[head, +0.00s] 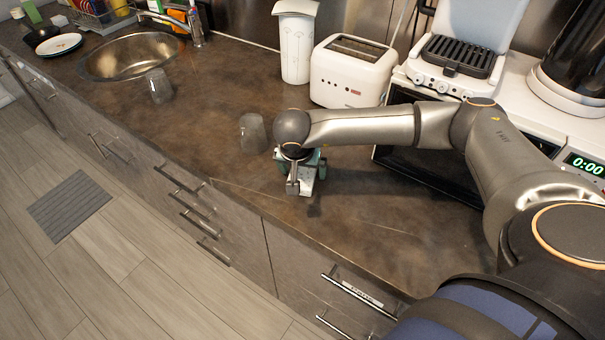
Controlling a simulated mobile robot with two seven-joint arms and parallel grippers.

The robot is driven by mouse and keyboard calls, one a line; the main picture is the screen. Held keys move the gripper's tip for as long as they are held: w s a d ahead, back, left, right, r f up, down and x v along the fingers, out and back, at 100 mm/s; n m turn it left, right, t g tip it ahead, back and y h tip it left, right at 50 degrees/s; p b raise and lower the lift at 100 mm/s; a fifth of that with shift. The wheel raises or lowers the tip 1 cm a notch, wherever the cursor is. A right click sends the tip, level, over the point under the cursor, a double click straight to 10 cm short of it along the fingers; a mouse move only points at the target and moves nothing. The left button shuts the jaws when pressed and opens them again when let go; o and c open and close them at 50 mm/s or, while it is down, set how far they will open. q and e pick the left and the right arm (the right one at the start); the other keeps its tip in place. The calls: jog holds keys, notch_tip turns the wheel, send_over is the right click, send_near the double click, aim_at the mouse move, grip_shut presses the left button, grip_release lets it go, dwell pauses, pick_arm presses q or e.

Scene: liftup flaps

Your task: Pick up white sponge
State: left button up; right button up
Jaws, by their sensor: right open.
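My right arm reaches in from the right across the brown countertop (390,215). Its gripper (304,186) points down over the counter near the front edge. The gripper is open. A small white and teal patch shows at the gripper, partly covered by it. I cannot tell whether this patch is part of the gripper or a thing beneath it. I cannot make out a white sponge for certain anywhere in this view. My left gripper is not in view.
A white toaster (352,72), a white canister (295,42) and a grill (461,55) stand behind. Free counter lies front right.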

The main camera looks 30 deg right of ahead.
aim_at(302, 172)
jog(key=shift+f+b, duration=0.2)
jog(key=shift+b, duration=0.15)
jog(key=c, duration=1.2)
jog(key=shift+r, duration=0.1)
jog(key=shift+c, duration=0.2)
jog(key=shift+r+p, duration=0.4)
notch_tip(302, 172, up, 3)
jog(key=s+a+r+b, duration=0.2)
jog(key=s+a+r, duration=0.5)
jog(key=s+r, duration=0.2)
jog(key=s, duration=0.2)
jog(key=shift+s+a+r, duration=0.25)
jog(key=shift+s+a, duration=0.05)
jog(key=shift+s, duration=0.1)
